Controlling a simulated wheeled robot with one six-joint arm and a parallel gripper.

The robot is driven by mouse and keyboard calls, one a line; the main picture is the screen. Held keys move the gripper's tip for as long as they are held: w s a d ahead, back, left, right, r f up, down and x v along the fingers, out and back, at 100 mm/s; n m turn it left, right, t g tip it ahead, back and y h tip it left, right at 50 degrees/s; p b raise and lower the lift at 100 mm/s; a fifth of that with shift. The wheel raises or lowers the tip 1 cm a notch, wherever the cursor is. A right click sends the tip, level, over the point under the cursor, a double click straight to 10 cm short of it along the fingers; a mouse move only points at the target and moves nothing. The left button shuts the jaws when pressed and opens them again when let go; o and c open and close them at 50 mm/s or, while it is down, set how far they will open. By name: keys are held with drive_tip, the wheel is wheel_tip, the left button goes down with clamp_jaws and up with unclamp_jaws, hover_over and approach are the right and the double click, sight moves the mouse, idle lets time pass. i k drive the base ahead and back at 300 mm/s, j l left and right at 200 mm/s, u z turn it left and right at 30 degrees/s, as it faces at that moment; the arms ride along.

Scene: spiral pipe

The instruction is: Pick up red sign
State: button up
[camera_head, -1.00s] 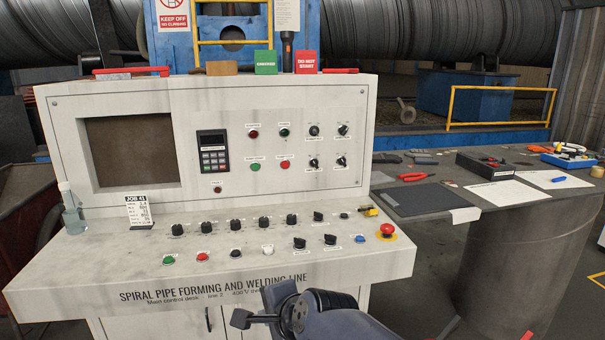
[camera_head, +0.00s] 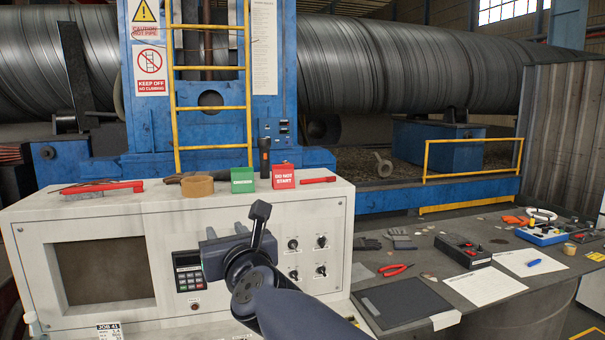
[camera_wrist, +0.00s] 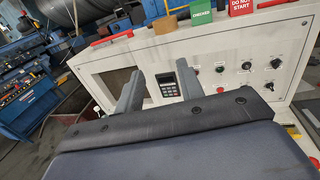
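The red sign (camera_head: 283,176), lettered DO NOT START, stands on top of the white control desk, right of a green sign (camera_head: 242,179). In the wrist view the red sign (camera_wrist: 241,7) is at the top edge, partly cut off. My gripper (camera_wrist: 152,88) shows two grey fingers spread apart with nothing between them, in front of the desk's upper panel and keypad. In the head view my arm and gripper stand in front of the panel, below the signs; the fingers are mostly hidden there.
On the desk top (camera_head: 325,192) are a tape roll (camera_head: 197,186), a black flashlight (camera_head: 264,157), a red-handled brush (camera_head: 105,187) and another red-handled tool (camera_head: 318,180). A yellow ladder (camera_head: 210,107) rises behind. A grey table (camera_head: 450,238) with tools and papers is at right.

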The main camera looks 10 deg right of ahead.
sight(282, 175)
drive_tip(key=i+j+z, duration=0.1)
drive_tip(key=i+z, duration=0.35)
drive_tip(key=i, duration=0.7)
